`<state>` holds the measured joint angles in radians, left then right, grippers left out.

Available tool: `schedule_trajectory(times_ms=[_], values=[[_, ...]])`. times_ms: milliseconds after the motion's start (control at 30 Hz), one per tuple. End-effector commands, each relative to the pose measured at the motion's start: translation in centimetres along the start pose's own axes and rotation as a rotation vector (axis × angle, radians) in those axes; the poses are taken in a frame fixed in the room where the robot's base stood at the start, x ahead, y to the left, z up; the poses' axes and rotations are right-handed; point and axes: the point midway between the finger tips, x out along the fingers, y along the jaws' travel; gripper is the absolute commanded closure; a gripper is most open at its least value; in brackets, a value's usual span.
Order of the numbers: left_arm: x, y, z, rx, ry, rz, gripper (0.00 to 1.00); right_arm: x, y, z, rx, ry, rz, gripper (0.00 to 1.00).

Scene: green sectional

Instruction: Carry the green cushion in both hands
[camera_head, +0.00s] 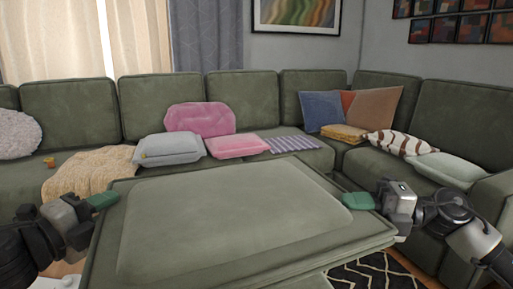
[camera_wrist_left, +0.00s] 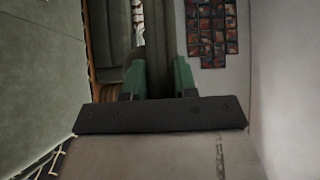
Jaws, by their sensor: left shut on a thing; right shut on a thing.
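The large green cushion (camera_head: 230,220) lies broad face up across the front middle of the head view, in front of the sofa. My left gripper (camera_head: 103,200) is shut on its left edge, and my right gripper (camera_head: 357,201) is shut on its right edge. Both have green fingertips. In the left wrist view, the two fingers of my left gripper (camera_wrist_left: 158,78) stand on either side of a dark green strip, which seems to be the cushion's edge. The cushion's underside is hidden.
A green sectional sofa (camera_head: 70,107) curves behind. On it lie a beige throw (camera_head: 88,172), a grey cushion (camera_head: 169,149), pink cushions (camera_head: 200,117), a striped cloth (camera_head: 291,144), and a pale green pillow (camera_head: 447,167). A black patterned rug (camera_head: 375,275) lies at lower right.

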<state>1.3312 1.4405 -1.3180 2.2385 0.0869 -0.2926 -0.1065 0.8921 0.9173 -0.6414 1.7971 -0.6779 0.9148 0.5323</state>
Motion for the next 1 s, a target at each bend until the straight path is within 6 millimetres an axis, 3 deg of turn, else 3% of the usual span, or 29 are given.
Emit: schedule_trajectory(times_ms=[467, 1000], values=[[-0.6, 0.2, 0.2, 0.001, -0.016, 0.003, 1.0, -0.3, -0.1, -0.4, 0.001, -0.009, 0.001, 1.0], [-1.3, 4.3, -0.1, 0.003, -0.019, 0.004, 1.0, -0.4, -4.2, -1.2, 0.001, -0.008, -0.001, 1.0]])
